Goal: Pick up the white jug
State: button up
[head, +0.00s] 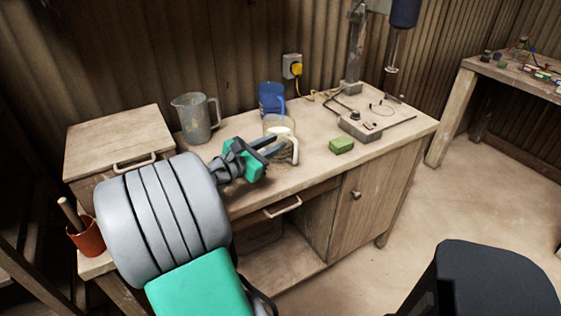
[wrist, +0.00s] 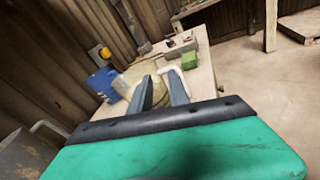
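The white jug (head: 279,126), with a pale rim and a white handle, stands on the wooden workbench (head: 315,170). My gripper (head: 275,144) is at the jug's near side and partly covers its body in the head view. In the wrist view the two grey fingers of my gripper (wrist: 161,84) are apart, with part of the jug (wrist: 138,72) showing between and beyond them. The jug's white handle (wrist: 176,69) shows close to the right fingertip. I cannot tell whether the fingers touch the jug.
A blue mug (head: 270,97) stands just behind the jug. A grey metal pitcher (head: 193,120) is to the left. A green block (head: 341,146) and a grey device (head: 361,127) are to the right. An orange pot (head: 86,236) is at the near left.

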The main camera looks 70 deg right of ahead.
jog(key=shift+n+g+h, duration=0.4)
jog(key=shift+n+g, duration=0.4)
jog(key=shift+n, duration=0.1)
jog(key=s+f+b, duration=0.1)
jog(key=f, duration=0.1)
jog(key=s+f+b, duration=0.1)
jog(key=f, duration=0.2)
jog(key=s+f+b, duration=0.1)
jog(key=f, duration=0.1)
jog(key=shift+d+f, duration=0.15)
jog(key=shift+d, duration=0.25)
jog(key=x, duration=0.7)
jog(key=shift+s+d+r, duration=0.1)
jog(key=shift+r, duration=0.1)
jog(key=shift+d, duration=0.1)
grip_shut()
jog(key=shift+r, duration=0.1)
